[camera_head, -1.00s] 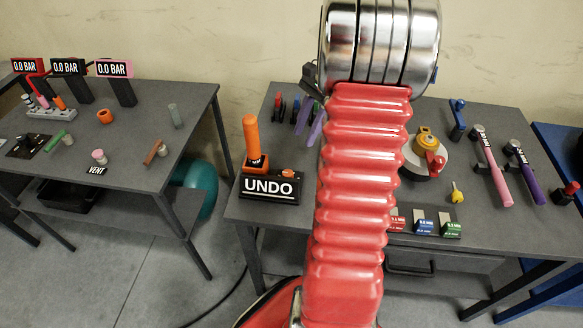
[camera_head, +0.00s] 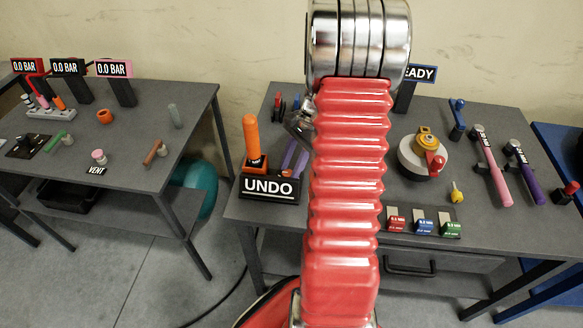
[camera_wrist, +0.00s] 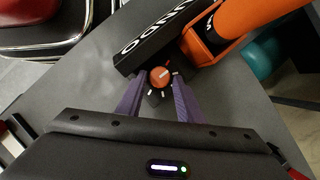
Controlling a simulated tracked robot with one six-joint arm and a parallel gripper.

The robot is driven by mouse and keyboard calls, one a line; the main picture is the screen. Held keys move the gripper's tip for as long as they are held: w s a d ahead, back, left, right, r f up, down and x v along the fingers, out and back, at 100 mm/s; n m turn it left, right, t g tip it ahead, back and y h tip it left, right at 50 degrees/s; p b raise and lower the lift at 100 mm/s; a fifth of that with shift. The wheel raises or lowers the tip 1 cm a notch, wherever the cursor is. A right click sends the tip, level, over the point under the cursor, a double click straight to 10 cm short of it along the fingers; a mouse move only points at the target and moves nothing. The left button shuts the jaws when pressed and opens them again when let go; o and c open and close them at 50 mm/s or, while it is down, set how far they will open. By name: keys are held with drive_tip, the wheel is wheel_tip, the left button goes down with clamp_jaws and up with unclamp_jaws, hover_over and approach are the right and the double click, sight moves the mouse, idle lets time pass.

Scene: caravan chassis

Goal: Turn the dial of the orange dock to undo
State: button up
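The orange dock (camera_head: 255,162) stands at the left end of the right-hand table, with a tall orange handle and a black UNDO sign (camera_head: 268,188) on its front. It also shows in the wrist view (camera_wrist: 197,47), at the top right. Its dial (camera_wrist: 160,77) is a small round orange knob with a white pointer mark on a black base with white ticks. My gripper's purple fingers (camera_wrist: 158,82) are apart, one on each side of the dial, with nothing held. Whether they touch it I cannot tell. In the head view the fingers (camera_head: 290,165) are beside the handle and the dial is hidden.
A round grey device with a yellow top and red lever (camera_head: 424,155) stands right of my arm. Pink (camera_head: 490,165) and purple (camera_head: 522,170) hammer-like tools lie further right. Small red, blue and green blocks line the front edge. Another table (camera_head: 120,130) stands left across a gap.

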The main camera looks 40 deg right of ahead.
drive_tip(key=shift+a+f, duration=0.2)
drive_tip(key=shift+f, duration=0.25)
drive_tip(key=c, duration=0.8)
drive_tip(key=shift+o, duration=0.2)
drive_tip(key=shift+w+r+n+g, duration=0.15)
drive_tip(key=shift+n+g, duration=0.3)
drive_tip(key=shift+n, duration=0.7)
drive_tip(key=shift+w+f+n+g, duration=0.15)
drive_tip(key=shift+n+g, duration=0.3)
drive_tip(key=shift+n, duration=0.7)
drive_tip(key=shift+r, duration=0.1)
drive_tip(key=o, duration=0.8)
drive_tip(key=shift+c, duration=0.2)
drive_tip(key=v, duration=1.3)
drive_tip(key=shift+r, duration=0.4)
